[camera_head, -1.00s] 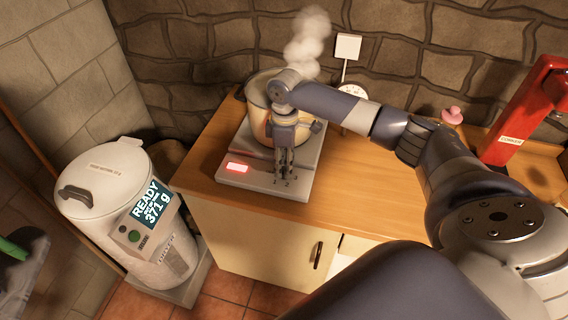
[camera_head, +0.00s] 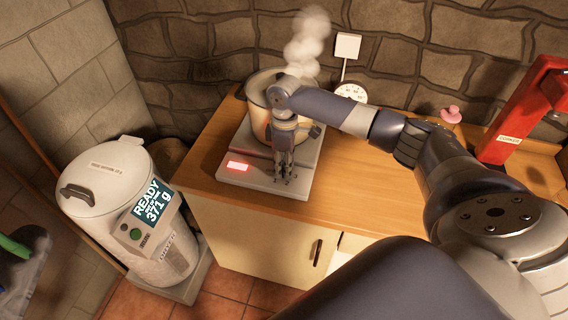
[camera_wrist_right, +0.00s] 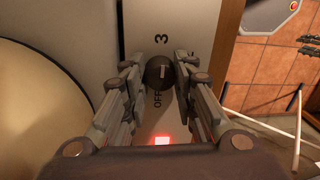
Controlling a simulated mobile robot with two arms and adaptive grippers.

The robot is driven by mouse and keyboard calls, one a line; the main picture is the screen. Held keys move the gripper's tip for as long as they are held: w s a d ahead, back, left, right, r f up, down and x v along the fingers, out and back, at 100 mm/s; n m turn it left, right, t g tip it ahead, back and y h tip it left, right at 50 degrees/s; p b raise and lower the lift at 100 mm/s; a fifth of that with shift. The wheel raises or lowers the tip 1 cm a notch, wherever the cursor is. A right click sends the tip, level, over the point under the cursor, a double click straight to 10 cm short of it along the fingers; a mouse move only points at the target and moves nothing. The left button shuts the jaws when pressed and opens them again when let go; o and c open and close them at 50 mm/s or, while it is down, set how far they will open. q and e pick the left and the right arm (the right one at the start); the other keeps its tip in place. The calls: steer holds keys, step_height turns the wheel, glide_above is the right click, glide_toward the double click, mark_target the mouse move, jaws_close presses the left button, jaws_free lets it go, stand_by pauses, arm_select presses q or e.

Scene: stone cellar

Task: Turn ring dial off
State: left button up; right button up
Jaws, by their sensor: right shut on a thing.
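The hotplate (camera_head: 309,160) stands on the wooden counter with a steaming pot (camera_head: 258,95) on it. A red display (camera_head: 238,166) glows on its front panel; red light also shows in the right wrist view (camera_wrist_right: 162,141). The dark round ring dial (camera_wrist_right: 160,70) is between the fingers in the right wrist view, with "OFF" and "3" printed near it. A short pale mark shows on it. My right gripper (camera_head: 284,180) points down at the front panel and is shut on the dial. It hides the dial in the head view. My left gripper is not in view.
A white canister (camera_head: 100,180) with a "READY" screen stands on the floor at left. A red device (camera_head: 520,115), a pink object (camera_head: 452,114) and a round gauge (camera_head: 351,92) are at the back and right. The counter right of the hotplate (camera_head: 370,180) is clear.

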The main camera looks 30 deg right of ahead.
steer(key=m+p, duration=0.2)
steer(key=p, duration=0.1)
steer(key=m+p, duration=0.2)
steer(key=p, duration=0.1)
steer(key=m+p, duration=0.3)
steer(key=shift+r+t, duration=0.3)
steer(key=shift+r, duration=0.05)
steer(key=shift+m+p, duration=0.75)
steer(key=shift+m, duration=0.25)
steer(key=shift+f+m+p, duration=0.15)
steer(key=shift+m+p, duration=0.15)
steer(key=shift+m, duration=0.6)
steer(key=m, duration=0.2)
steer(key=shift+f+m+t, duration=0.1)
steer(key=shift+m+t, duration=0.2)
steer(key=shift+m, duration=0.1)
steer(key=m, duration=0.4)
steer(key=shift+d+m, duration=0.1)
steer(key=shift+m, duration=0.2)
steer(key=m, duration=0.6)
steer(key=shift+t, duration=0.3)
steer(key=m, duration=0.6)
steer(key=shift+m+h, duration=0.3)
steer(key=shift+h, duration=0.1)
steer(key=shift+s+m, duration=0.1)
steer(key=shift+m, duration=2.4)
